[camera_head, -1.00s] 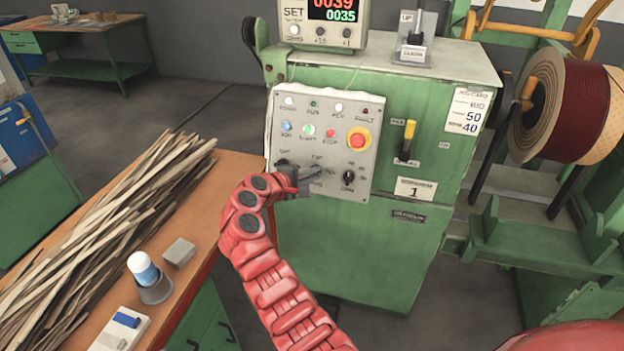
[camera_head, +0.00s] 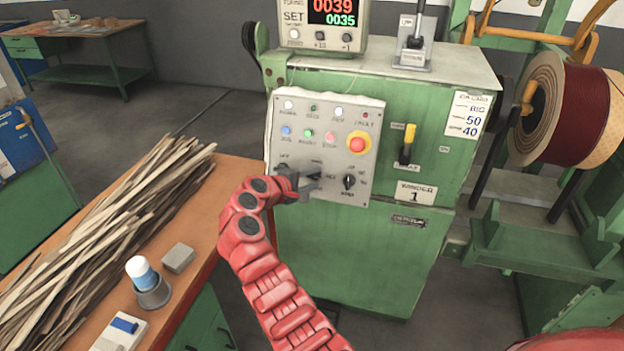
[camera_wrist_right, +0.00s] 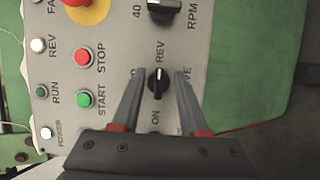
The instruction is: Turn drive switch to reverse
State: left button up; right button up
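The drive switch is a small black knob (camera_wrist_right: 158,83) on the grey control panel (camera_head: 350,112) of the green machine. In the right wrist view the panel appears turned on its side. The knob stands between the two fingers of my right gripper (camera_wrist_right: 159,75), with a gap on each side. Its long axis lies in line with the REV label above it; I cannot tell which end is the pointer. In the head view my right gripper (camera_head: 312,188) is at the panel's lower edge and partly hides the switch area. My left gripper is not in view.
Close by are the RPM knob (camera_wrist_right: 165,10), the red STOP button (camera_wrist_right: 83,57), the green START button (camera_wrist_right: 84,100) and the red emergency stop (camera_head: 358,144). A yellow-handled lever (camera_head: 407,143) is right of the panel. An orange bench (camera_head: 205,215) with wood strips stands left.

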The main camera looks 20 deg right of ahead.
jog(key=shift+a, duration=0.1)
jog(key=b+v, duration=0.1)
jog(key=v, duration=1.6)
jog(key=shift+b, duration=0.3)
jog(key=shift+r, duration=0.1)
